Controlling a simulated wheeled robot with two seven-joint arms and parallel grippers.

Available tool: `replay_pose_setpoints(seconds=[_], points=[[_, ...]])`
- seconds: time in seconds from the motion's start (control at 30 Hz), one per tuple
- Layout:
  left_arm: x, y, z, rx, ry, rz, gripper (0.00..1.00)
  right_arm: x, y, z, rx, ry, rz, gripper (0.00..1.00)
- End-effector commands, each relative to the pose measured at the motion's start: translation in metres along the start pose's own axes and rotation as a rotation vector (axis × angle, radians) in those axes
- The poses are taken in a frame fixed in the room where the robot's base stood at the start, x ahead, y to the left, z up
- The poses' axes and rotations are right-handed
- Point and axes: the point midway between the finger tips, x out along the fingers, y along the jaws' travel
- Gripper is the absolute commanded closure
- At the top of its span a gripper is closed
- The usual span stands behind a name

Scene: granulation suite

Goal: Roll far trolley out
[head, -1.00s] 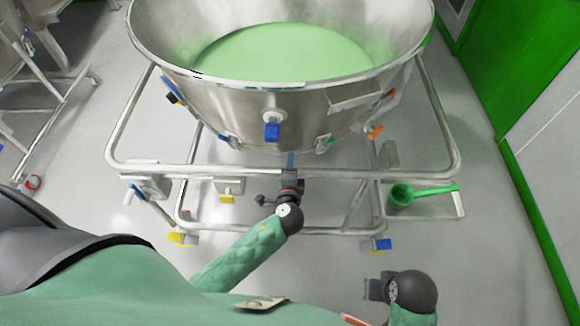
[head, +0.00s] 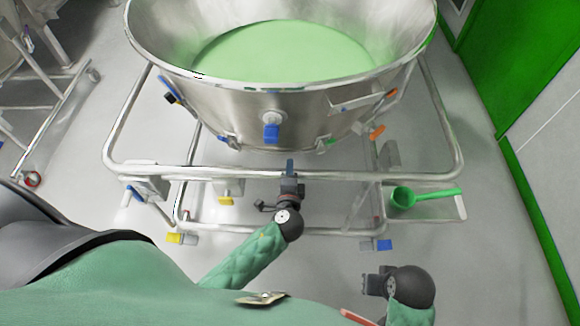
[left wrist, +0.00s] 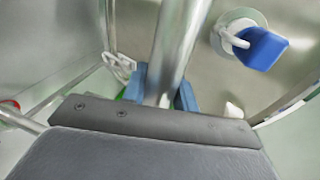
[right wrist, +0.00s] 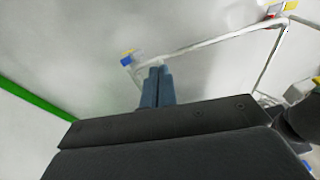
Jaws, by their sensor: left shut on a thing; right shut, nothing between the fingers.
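A steel trolley fills the middle of the head view. Its tubular frame (head: 235,173) carries a wide steel bowl (head: 215,103) with pale green material (head: 285,52) inside. My left gripper (head: 290,172) is shut on the near top rail of this frame, close to its middle. In the left wrist view the fingers (left wrist: 160,88) sit either side of the steel rail (left wrist: 176,45). My right gripper (head: 372,286) is shut and empty, low and apart from the trolley. Its closed fingers show in the right wrist view (right wrist: 157,88). Some casters are hidden under the bowl.
Another tubular frame (head: 45,135) stands at the far left, with a red-rimmed caster (head: 32,180). A green scoop (head: 425,196) lies on a side tray of the trolley. A green door (head: 525,60) and wall are at the right. Grey floor (head: 490,240) is clear at the lower right.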

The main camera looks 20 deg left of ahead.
Motion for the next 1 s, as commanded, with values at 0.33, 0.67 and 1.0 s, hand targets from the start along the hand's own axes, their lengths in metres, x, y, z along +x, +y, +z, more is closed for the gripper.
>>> replay_pose_setpoints(seconds=[0.33, 0.67, 1.0], points=[[-0.002, 0.006, -0.001, 0.002, 0.003, 0.008, 0.5, 0.001, 0.001, 0.004, 0.003, -0.009, 0.001, 1.0], [-0.008, 0.005, -0.001, 0.0, 0.002, 0.006, 0.5, 0.002, -0.001, 0.004, 0.007, -0.003, -0.005, 1.0], [-0.055, 0.006, 0.0, 0.0, 0.002, 0.007, 0.5, 0.026, -0.01, -0.003, -0.006, 0.037, -0.029, 1.0]])
